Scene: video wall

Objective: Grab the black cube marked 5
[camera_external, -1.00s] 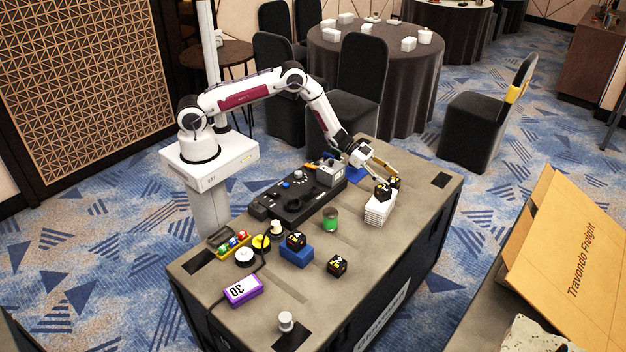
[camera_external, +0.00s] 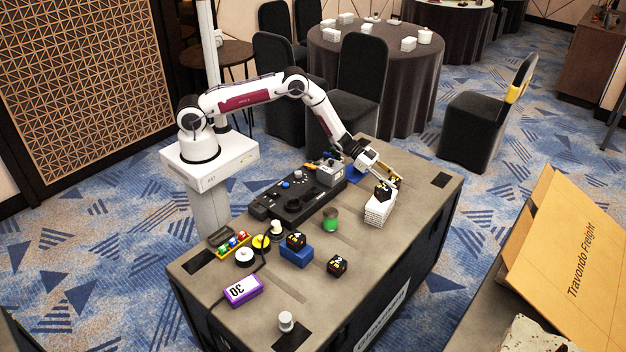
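Several black cubes with yellow and pale markings are in view; the numbers are too small to read, so I cannot tell which is 5. One cube (camera_external: 383,191) sits on a white stack (camera_external: 378,211) toward the right end of the table. Another cube (camera_external: 296,240) sits on a blue block (camera_external: 296,255). A third cube (camera_external: 337,265) lies on the bare table top. My gripper (camera_external: 395,182) is low beside the cube on the white stack, just right of and behind it. Dark, yellow-marked parts by the fingertips blend together, and whether the fingers hold anything is unclear.
A black console (camera_external: 297,199) with knobs lies along the table's back side. A green can (camera_external: 330,218) stands left of the white stack. A purple box marked 30 (camera_external: 243,290) and a small white cylinder (camera_external: 286,321) are nearer the front. The table's right end is mostly clear.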

